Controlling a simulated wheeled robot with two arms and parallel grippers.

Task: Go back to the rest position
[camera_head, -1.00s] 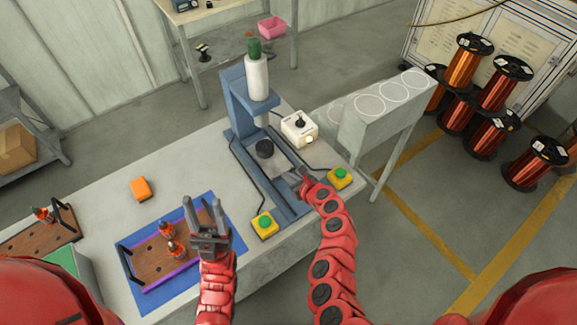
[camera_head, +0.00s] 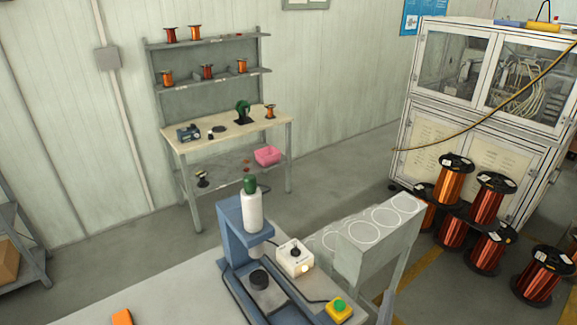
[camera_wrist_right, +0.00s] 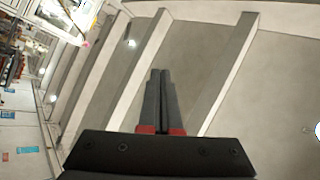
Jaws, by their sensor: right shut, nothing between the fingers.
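My right gripper (camera_wrist_right: 160,98) shows in the right wrist view, with its two dark fingers together and nothing between them. Neither gripper shows in the head view now. The blue press (camera_head: 233,237) stands on the grey table (camera_head: 180,290) at the bottom middle of the head view, clear of my arms as far as the view shows.
A white control box (camera_head: 293,258) and a yellow box with a green button (camera_head: 339,309) sit by the press. A grey stand with white circles (camera_head: 366,249) is at its right. Copper wire spools (camera_head: 488,200) stand before a white cabinet (camera_head: 455,110). A workbench (camera_head: 225,135) is behind.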

